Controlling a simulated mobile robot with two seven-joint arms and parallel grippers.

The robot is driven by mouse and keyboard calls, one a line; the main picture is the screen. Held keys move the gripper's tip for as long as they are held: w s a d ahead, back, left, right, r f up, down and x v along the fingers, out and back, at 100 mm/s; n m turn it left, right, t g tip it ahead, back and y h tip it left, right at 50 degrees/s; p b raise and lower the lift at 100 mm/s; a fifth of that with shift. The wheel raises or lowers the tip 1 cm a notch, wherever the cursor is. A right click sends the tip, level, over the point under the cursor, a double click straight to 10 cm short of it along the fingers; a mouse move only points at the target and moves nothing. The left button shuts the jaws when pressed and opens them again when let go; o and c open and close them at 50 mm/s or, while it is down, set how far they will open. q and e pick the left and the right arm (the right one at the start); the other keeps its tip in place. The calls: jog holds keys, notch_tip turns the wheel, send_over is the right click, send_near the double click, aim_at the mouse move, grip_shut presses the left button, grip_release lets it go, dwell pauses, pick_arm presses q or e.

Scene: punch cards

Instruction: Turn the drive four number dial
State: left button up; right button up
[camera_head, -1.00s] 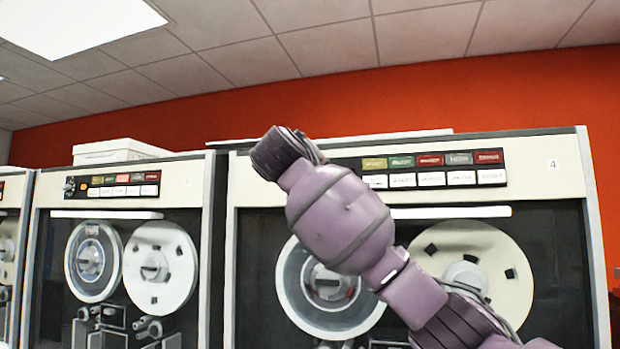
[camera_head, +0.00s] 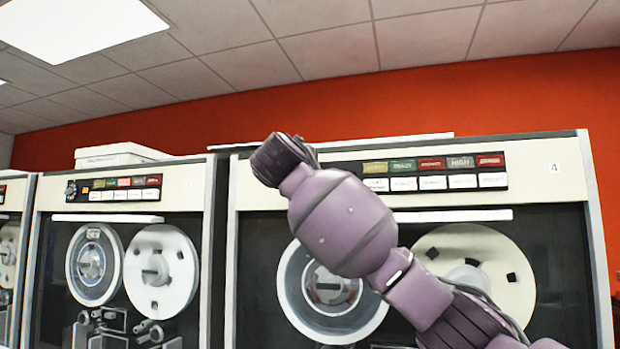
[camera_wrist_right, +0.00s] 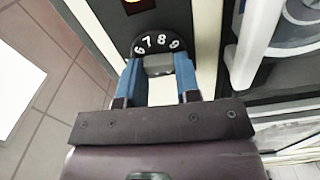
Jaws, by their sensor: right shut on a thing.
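The drive with the 4 label (camera_head: 554,168) stands at the right in the head view. My right arm (camera_head: 342,225) covers the left part of its control strip, so its dial is hidden there. In the right wrist view the black number dial (camera_wrist_right: 160,42) shows white figures 6, 7, 8 and 9 along its rim. My right gripper (camera_wrist_right: 157,76) has its blue fingers on either side of the grey dial knob (camera_wrist_right: 158,64), shut on it. My left gripper is in neither view.
Drive four's coloured button row (camera_head: 432,164) lies right of my wrist. Another tape drive (camera_head: 125,217) with its own dial (camera_head: 71,189) stands to the left, with a white box (camera_head: 120,154) on top. Tape reels (camera_head: 473,275) sit below the control strip.

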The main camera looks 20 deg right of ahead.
jog(key=shift+n, duration=0.5)
jog(key=o, duration=0.9)
jog(key=shift+b+v, duration=1.45)
jog(key=shift+v, duration=4)
